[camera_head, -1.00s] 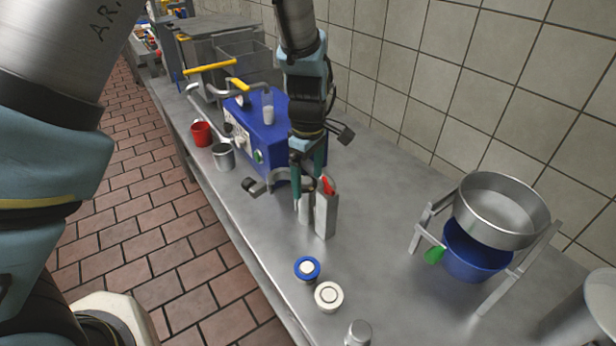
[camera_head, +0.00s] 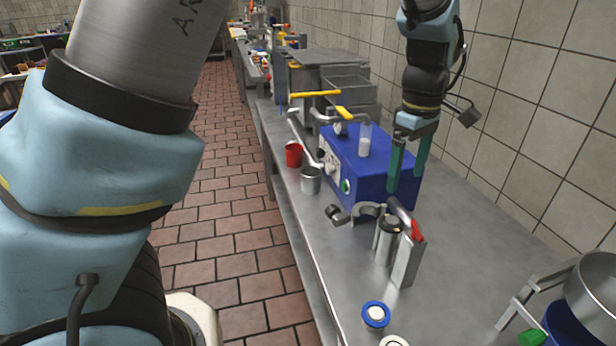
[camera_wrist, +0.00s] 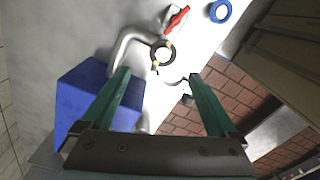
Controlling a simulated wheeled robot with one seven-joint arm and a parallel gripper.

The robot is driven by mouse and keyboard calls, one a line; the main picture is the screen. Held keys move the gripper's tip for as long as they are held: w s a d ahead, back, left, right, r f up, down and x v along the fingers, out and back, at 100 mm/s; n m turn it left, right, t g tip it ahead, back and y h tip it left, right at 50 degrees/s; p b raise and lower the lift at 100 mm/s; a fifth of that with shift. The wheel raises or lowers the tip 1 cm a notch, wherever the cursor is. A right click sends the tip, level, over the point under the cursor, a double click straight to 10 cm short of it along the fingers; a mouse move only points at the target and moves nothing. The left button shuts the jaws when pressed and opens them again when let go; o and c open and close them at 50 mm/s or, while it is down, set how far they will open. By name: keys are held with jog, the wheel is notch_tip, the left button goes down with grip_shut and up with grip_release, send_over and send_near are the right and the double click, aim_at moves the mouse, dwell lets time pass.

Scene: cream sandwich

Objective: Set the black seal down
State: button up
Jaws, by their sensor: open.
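The black seal (camera_head: 391,223) is a dark ring on top of an upright metal cylinder (camera_head: 383,247). In the wrist view the seal (camera_wrist: 157,57) shows as a dark ring around a pale centre, with small tan marks on its rim. My gripper (camera_head: 405,190) is above the cylinder, its two green fingers pointing down and apart, with nothing between them. In the wrist view my gripper (camera_wrist: 158,74) is also open and empty, and the ring lies just beyond the fingertips. I cannot tell how snugly the seal sits on the cylinder.
A metal stand with a red lever (camera_head: 416,231) is right beside the cylinder. A blue machine (camera_head: 375,170) with a curved metal clamp stands behind. A blue-rimmed round part (camera_head: 376,316) lies in front. A red cup (camera_head: 293,155) and a metal cup (camera_head: 311,181) stand left.

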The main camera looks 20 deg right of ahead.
jog(key=w+a+m, duration=0.1)
jog(key=w+a, duration=0.3)
jog(key=a, duration=0.6)
jog(key=w+a+m, duration=0.1)
jog(key=w+a, duration=0.3)
jog(key=a, duration=0.6)
jog(key=w+a+f+m, duration=0.1)
jog(key=w+a, duration=0.3)
jog(key=a, duration=0.7)
jog(key=shift+w+t+h, duration=0.3)
jog(key=shift+w+t, duration=0.05)
jog(key=shift+t, duration=0.05)
jog(key=shift+o, duration=0.5)
jog(key=s+a+f+m, duration=0.1)
jog(key=s+a+m, duration=0.1)
jog(key=a, duration=0.9)
jog(key=shift+s+t, duration=0.4)
jog(key=shift+s, duration=0.25)
jog(key=shift+d, duration=0.1)
